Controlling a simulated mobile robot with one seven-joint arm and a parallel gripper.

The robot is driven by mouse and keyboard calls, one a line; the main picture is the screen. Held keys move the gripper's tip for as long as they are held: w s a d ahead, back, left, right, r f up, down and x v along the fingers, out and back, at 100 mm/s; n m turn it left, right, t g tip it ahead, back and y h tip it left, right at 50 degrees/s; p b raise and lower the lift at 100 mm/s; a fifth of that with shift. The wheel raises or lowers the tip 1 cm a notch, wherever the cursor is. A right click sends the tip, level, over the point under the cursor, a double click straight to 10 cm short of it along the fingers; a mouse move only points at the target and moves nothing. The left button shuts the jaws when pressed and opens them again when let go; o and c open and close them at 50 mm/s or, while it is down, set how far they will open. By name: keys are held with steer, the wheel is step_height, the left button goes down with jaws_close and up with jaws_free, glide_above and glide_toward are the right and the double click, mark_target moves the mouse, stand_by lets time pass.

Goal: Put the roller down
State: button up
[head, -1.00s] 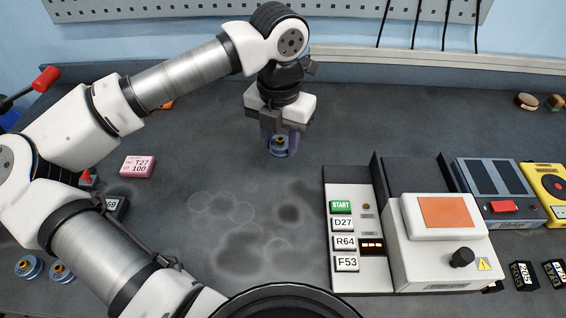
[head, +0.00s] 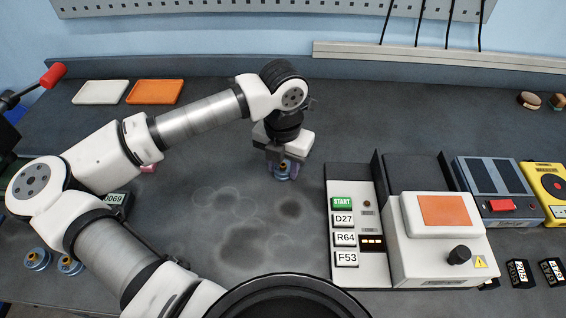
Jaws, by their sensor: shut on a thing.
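The roller (head: 283,172) is a blue spool-like piece with a brassy top. My gripper (head: 283,165) points down in the middle of the bench in the head view and is shut on it. The fingers cover part of its sides. The roller is at or just above the grey bench top (head: 225,270); I cannot tell whether it touches. Two similar blue rollers (head: 37,259) (head: 70,265) stand at the lower left.
A white tray (head: 100,92) and an orange tray (head: 154,92) lie at the back left. A white machine (head: 440,235) with a START button panel (head: 343,285) stands to the right. A pink block (head: 149,168) is partly behind my arm. Stained bench in front is clear.

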steer(key=o, duration=1)
steer(key=shift+f, duration=0.1)
